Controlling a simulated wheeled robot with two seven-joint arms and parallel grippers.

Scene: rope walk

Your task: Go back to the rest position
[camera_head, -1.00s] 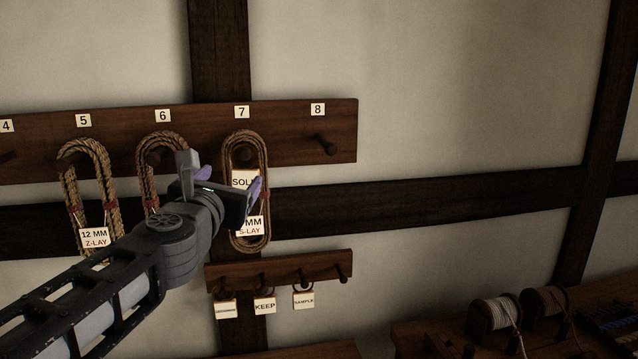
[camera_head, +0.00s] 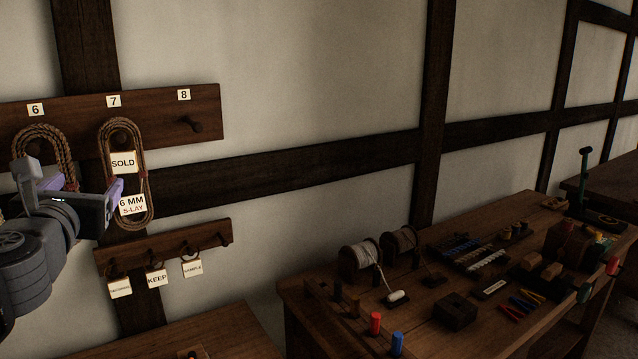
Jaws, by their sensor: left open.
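My left gripper (camera_head: 92,188) is open at the left of the view, with a gap between its two jaws. It is in front of the pegboard and holds nothing that I can see. A rope coil (camera_head: 148,180) hangs on peg 7, just right of the gripper, with a SOLD tag (camera_head: 123,162) and a 6 MM S-LAY tag (camera_head: 132,205) on it. Another coil (camera_head: 42,135) hangs on peg 6, partly hidden behind the gripper. Peg 8 (camera_head: 193,124) is bare. My right gripper is out of view.
To the right stands a workbench (camera_head: 300,287) with spools (camera_head: 361,261), a dark block (camera_head: 456,311), and small tools. The wall between pegboard and bench is clear.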

